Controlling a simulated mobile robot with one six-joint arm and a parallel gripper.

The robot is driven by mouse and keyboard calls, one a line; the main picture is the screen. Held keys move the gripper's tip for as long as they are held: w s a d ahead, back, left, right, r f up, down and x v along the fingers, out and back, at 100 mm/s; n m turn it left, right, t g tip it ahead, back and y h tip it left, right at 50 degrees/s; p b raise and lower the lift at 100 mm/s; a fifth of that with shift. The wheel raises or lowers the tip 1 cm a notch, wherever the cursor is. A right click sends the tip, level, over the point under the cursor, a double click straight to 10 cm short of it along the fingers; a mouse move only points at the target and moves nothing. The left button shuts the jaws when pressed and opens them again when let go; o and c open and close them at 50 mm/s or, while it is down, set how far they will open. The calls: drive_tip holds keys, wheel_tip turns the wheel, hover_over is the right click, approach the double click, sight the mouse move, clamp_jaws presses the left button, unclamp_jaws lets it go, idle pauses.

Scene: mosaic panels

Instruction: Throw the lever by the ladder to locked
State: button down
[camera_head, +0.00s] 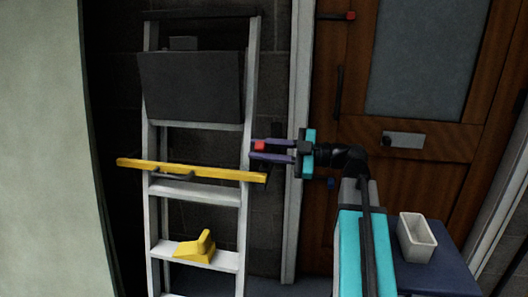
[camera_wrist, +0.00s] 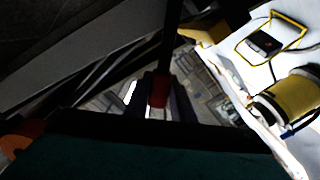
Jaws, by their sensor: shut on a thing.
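My gripper (camera_head: 256,150) is beside the ladder's right rail, its two purple fingers pointing left. It is shut on the red end of a lever (camera_head: 259,146). In the wrist view the red lever end (camera_wrist: 157,92) sits between the dark fingers, and a dark bar (camera_wrist: 172,40) runs up from it. The lever's mount is mostly hidden behind my fingers, and I cannot read any locked mark. The ladder (camera_head: 153,225) stands upright against the dark wall.
A yellow bar (camera_head: 215,173) crosses the ladder just below my fingers. A yellow tool (camera_head: 197,248) rests on a lower rung. A white bin (camera_head: 417,240) sits on a blue surface (camera_head: 455,268).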

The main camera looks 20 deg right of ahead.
drive_tip(key=c, duration=1.5)
unclamp_jaws()
drive_tip(key=shift+s, duration=0.1)
drive_tip(key=shift+p+v, duration=1.2)
drive_tip(key=shift+v, duration=5.65)
